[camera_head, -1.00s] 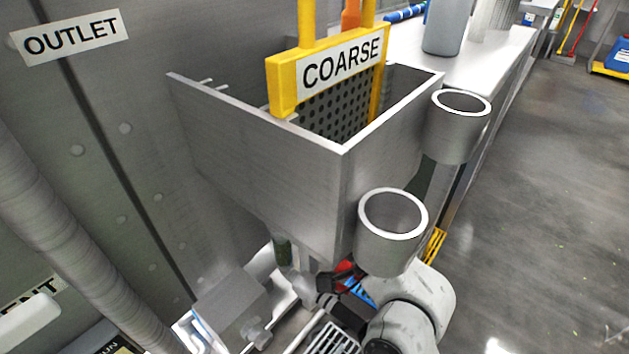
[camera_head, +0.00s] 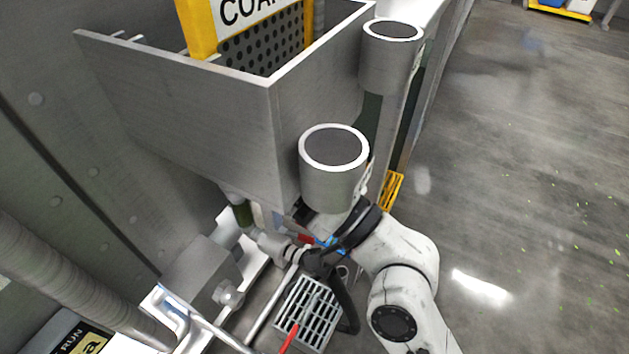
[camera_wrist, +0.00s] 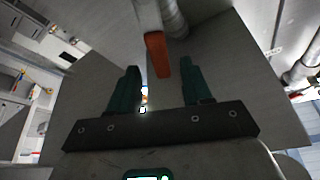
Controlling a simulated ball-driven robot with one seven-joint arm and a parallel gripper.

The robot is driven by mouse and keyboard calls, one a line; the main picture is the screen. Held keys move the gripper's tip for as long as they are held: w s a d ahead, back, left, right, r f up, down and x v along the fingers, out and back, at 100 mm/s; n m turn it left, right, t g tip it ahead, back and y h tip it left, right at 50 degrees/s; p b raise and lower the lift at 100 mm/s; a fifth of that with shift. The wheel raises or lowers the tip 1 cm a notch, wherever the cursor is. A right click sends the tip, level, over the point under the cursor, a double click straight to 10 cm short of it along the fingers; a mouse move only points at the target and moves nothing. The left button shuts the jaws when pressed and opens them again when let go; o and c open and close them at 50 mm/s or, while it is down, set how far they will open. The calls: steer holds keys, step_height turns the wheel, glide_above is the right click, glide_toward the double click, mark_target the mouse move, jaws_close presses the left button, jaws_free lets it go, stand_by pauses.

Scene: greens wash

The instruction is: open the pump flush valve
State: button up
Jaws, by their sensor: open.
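My gripper (camera_wrist: 160,70) shows in the wrist view with its two dark green fingers apart. An orange-red lever handle (camera_wrist: 157,54) on a grey pipe shows between and ahead of the fingertips; neither finger visibly touches it. In the head view, a small red piece (camera_head: 306,239) shows beside my wrist below the grey tank, and another red handle (camera_head: 289,338) lies at the bottom edge. No label marks which one is the pump flush valve. My fingers are hidden or too small to make out in the head view.
The grey tank (camera_head: 180,115) with a yellow-framed screen (camera_head: 200,28) stands above my arm. Two grey cylinders (camera_head: 334,180) are on its right side. A floor grate (camera_head: 308,312) and pipes lie below. Open floor (camera_head: 530,180) is on the right.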

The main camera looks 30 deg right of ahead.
steer(key=shift+p+v, duration=0.8)
steer(key=shift+v, duration=2.05)
